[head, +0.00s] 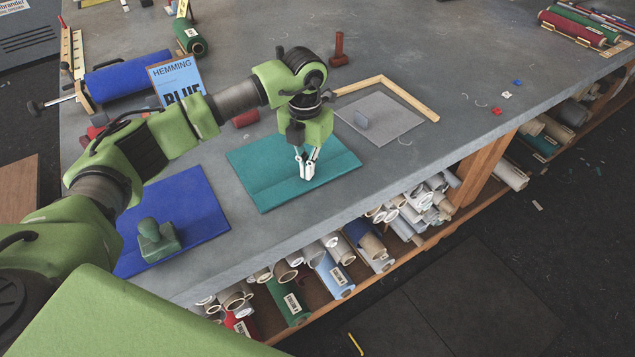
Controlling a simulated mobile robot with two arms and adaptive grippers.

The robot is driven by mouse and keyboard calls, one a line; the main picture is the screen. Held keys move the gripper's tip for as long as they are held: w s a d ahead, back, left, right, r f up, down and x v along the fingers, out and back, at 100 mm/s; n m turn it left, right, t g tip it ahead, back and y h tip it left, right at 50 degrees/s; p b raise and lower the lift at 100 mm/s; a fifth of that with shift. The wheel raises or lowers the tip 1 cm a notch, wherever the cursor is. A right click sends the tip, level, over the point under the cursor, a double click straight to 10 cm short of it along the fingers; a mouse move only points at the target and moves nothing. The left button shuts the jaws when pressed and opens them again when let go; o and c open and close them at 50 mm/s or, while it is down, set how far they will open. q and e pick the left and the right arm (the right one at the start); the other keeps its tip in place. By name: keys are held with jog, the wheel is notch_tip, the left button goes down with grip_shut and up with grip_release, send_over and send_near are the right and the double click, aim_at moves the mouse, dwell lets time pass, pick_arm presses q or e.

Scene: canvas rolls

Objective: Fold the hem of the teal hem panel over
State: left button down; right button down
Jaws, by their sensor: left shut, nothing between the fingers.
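The teal hem panel (260,163) lies flat on the grey workbench. A line runs across it, parallel to its front edge, with a slightly different shade in front of the line. My left gripper (307,178) points down over the right part of the panel, near that line. Its fingers are shut with nothing between them. The fingertips are at or just above the cloth; I cannot tell whether they touch. The gripper and forearm hide part of the panel's back edge. My right gripper is not in view.
A blue panel (195,215) with a green stamp-like block (157,240) lies left. A grey panel (395,115) with a small block lies right, beside a wooden corner frame (425,104). A HEMMING sign (174,75) and blue roll (125,76) stand behind.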

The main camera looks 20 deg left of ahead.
pick_arm(q)
notch_tip(320, 180, up, 8)
jog(key=p, duration=0.4)
jog(key=shift+s+f, duration=0.1)
jog(key=shift+f, duration=0.05)
dwell(0.5)
